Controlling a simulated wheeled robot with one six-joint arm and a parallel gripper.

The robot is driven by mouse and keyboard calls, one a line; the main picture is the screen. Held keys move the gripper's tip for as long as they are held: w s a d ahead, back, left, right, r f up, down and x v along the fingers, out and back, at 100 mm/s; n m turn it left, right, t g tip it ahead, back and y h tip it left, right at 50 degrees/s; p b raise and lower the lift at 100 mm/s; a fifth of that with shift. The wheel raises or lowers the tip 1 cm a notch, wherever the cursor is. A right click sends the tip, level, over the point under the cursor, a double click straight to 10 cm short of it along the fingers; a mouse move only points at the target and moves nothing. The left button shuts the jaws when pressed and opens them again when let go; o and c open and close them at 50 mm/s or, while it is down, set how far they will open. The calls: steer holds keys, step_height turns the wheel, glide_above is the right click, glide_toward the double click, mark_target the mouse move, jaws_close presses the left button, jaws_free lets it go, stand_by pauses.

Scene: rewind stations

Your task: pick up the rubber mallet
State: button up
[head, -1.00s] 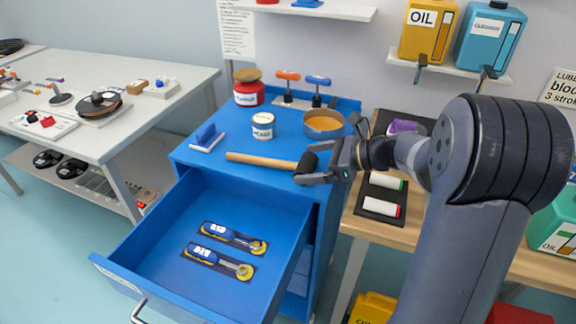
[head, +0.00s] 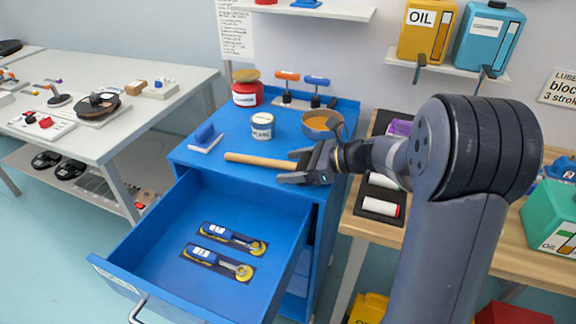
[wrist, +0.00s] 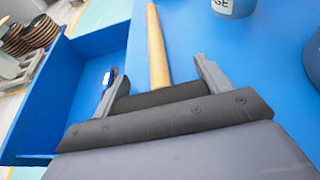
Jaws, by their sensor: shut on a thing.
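The rubber mallet (head: 262,160) has a light wooden handle and a dark head. It is at the front of the blue cabinet top, with its handle pointing left in the head view. My gripper (head: 296,167) is at the mallet's head end and covers most of the head. In the wrist view the handle (wrist: 157,50) runs away from me, and the dark head lies between the two fingers of my gripper (wrist: 160,88). The jaws are shut on the mallet. I cannot tell whether the mallet touches the cabinet top.
The cabinet's drawer (head: 160,262) is open below, with two blue-handled tools (head: 228,236) in it. A white can (head: 262,126), an orange-filled bowl (head: 322,124), a red jar (head: 247,92) and a blue block on a white base (head: 206,137) stand on the cabinet top (head: 234,132).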

steer(key=c, duration=0.5)
steer(key=shift+r, duration=0.1)
